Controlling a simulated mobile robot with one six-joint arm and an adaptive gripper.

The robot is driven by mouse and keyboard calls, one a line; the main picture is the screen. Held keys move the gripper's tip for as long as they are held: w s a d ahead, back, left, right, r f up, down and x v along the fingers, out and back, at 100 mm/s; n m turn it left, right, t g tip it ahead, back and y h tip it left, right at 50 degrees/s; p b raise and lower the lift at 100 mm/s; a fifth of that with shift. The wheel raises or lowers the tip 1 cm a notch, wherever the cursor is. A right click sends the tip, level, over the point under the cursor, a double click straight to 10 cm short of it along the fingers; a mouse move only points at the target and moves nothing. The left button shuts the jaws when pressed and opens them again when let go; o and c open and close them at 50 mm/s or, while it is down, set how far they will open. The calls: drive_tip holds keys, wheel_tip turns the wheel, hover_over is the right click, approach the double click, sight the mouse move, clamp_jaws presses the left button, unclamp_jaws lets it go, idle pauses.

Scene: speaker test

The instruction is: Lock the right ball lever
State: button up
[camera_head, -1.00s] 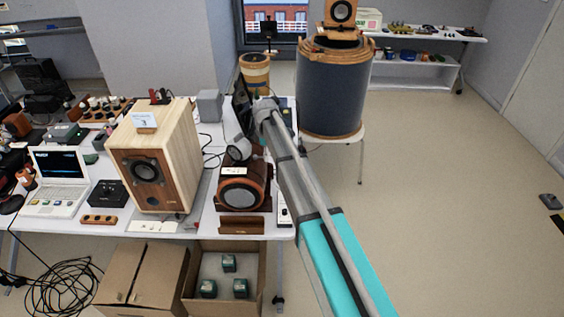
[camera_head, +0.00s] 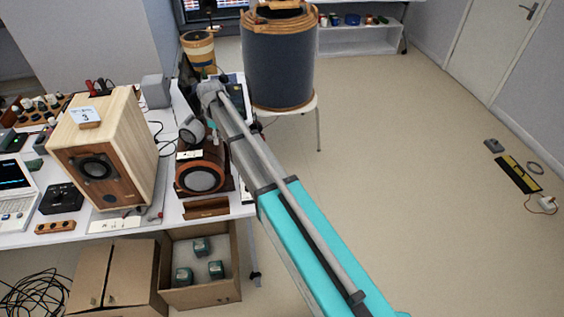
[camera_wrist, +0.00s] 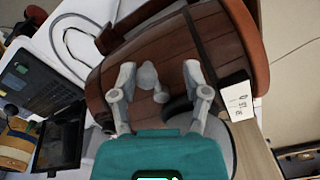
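A dark wooden barrel-shaped speaker (camera_head: 201,178) stands at the right end of the white table in the head view. Its curved wooden side (camera_wrist: 205,35) fills the upper wrist view. A small grey rounded piece that looks like the ball lever (camera_wrist: 148,76) shows against the wood. I cannot tell whether it is the right one or how its lock stands. My gripper (camera_wrist: 157,76) is open, with one finger on each side of this piece and a visible gap to both. In the head view my gripper is mostly hidden near the speaker's top.
A large light-wood speaker (camera_head: 128,145) stands to the left on the table. A white label (camera_wrist: 238,100) is beside the right finger in the wrist view. A big dark drum (camera_head: 279,65) stands behind on a stool. Open floor (camera_head: 400,170) lies to the right.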

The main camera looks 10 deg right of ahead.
drive_tip(key=m, duration=0.2)
drive_tip(key=s+a+m, duration=0.1)
drive_tip(key=m, duration=0.1)
drive_tip(key=shift+s, duration=0.15)
drive_tip(key=m, duration=0.2)
drive_tip(key=a+m, duration=0.1)
drive_tip(key=m, duration=0.1)
drive_tip(key=shift+s+a, duration=0.2)
drive_tip(key=shift+s, duration=0.15)
drive_tip(key=shift+r+p, duration=0.25)
drive_tip(key=shift+p, duration=0.05)
wheel_tip(320, 180, up, 14)
drive_tip(key=p, duration=1.4)
drive_tip(key=s+d+f+m+b, duration=0.1)
drive_tip(key=s+d+f+b, duration=0.3)
drive_tip(key=s+d, duration=0.6)
drive_tip(key=s+d+f+m+b, duration=0.2)
drive_tip(key=s+d+f+b, duration=0.2)
drive_tip(key=s+d, duration=0.6)
drive_tip(key=shift+s+d+f+b, duration=0.2)
drive_tip(key=shift+s+f+b, duration=0.2)
drive_tip(key=shift+s, duration=0.2)
drive_tip(key=shift+w, duration=0.1)
